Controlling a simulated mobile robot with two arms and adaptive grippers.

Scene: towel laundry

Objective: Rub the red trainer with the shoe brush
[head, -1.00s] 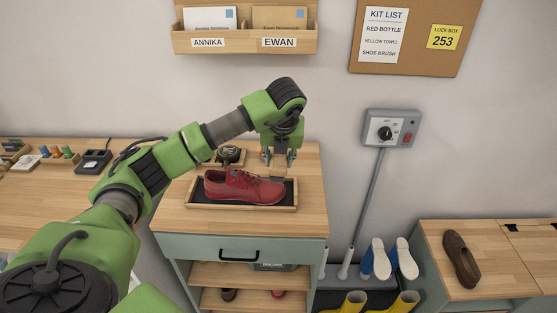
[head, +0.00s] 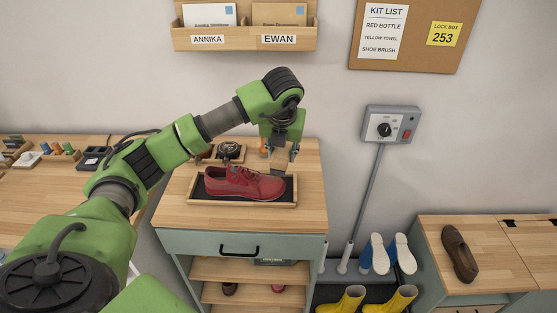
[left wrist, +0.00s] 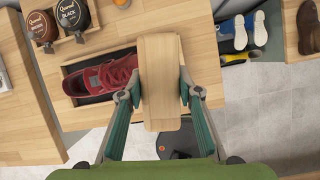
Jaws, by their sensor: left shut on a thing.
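The red trainer (head: 243,184) lies on its sole in a shallow wooden tray (head: 240,204) on the cabinet top, toe to the right. It also shows in the left wrist view (left wrist: 100,77). My left gripper (head: 279,153) is above the toe end of the trainer, pointing down. It is shut on the shoe brush, a pale wooden block (left wrist: 160,75) held between both fingers (left wrist: 160,90). In the head view the brush (head: 280,162) is just above or at the toe; I cannot tell whether it touches. Its bristles are hidden. My right gripper is not in view.
Polish tins (left wrist: 73,14) stand in a small holder behind the trainer. A wall switch box (head: 392,125) with a pipe is to the right. Yellow boots (head: 375,300) and a bench with a brown shoe (head: 460,254) are farther right. The cabinet's front top is clear.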

